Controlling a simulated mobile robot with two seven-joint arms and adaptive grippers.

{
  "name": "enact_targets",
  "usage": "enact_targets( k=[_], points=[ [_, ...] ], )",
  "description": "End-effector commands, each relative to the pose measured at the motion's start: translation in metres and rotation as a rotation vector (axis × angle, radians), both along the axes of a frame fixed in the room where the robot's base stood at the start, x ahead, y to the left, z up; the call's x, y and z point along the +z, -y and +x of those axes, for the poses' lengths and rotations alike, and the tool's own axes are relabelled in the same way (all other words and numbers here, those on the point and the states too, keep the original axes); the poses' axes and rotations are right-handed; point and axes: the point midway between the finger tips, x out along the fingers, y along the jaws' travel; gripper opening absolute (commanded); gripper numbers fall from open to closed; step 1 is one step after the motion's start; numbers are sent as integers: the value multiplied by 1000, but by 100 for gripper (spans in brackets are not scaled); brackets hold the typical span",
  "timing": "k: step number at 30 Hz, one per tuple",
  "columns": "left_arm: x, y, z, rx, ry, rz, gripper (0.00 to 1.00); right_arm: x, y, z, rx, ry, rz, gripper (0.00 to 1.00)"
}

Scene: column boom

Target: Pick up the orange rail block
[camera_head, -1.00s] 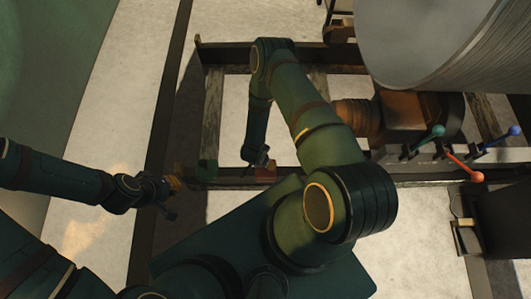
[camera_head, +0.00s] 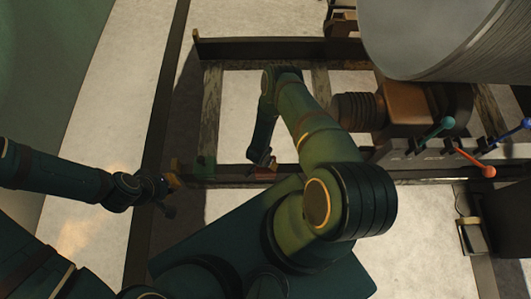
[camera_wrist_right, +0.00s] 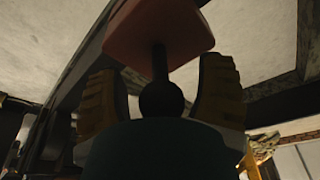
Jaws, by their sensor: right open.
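The orange rail block (camera_head: 264,173) sits on the dark rail in the head view, partly covered by my right gripper (camera_head: 262,161). In the right wrist view the block (camera_wrist_right: 160,28) is dull red-orange, with a dark stem and ball knob (camera_wrist_right: 160,98) pointing towards the palm. My right gripper (camera_wrist_right: 160,92) is open, with one tan-padded finger on each side of the knob. Gaps show between knob and fingers. My left gripper (camera_head: 170,196) is at the left, near the rail's left end, with its fingers apart and nothing seen between them.
A green block (camera_head: 205,165) and a yellowish block (camera_head: 176,168) are at the rail's left. To the right are levers with green (camera_head: 447,122), red (camera_head: 488,171) and blue (camera_head: 526,123) knobs, a brown machine (camera_head: 410,105) and a large grey drum (camera_head: 440,35).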

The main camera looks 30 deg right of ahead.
Motion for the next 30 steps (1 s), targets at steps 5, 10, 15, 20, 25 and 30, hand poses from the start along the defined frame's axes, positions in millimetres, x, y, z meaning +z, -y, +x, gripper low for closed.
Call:
enact_targets(
  k=[5, 10, 15, 20, 25, 30],
  points=[
    [-1, 0, 0, 0, 1, 0, 0, -4, 1, 1, 0, 1, 0, 68],
    [-1, 0, 0, 0, 1, 0, 0, -3, 1, 1, 0, 1, 0, 56],
    [-1, 0, 0, 0, 1, 0, 0, -3, 1, 1, 0, 1, 0, 0],
    [-1, 0, 0, 0, 1, 0, 0, -3, 1, 1, 0, 1, -1, 0],
    [-1, 0, 0, 0, 1, 0, 0, -3, 1, 2, 1, 3, -1, 0],
    [2, 0, 0, 0, 0, 0, 0, 4, 1, 3, 1, 3, -1, 0]
  ],
)
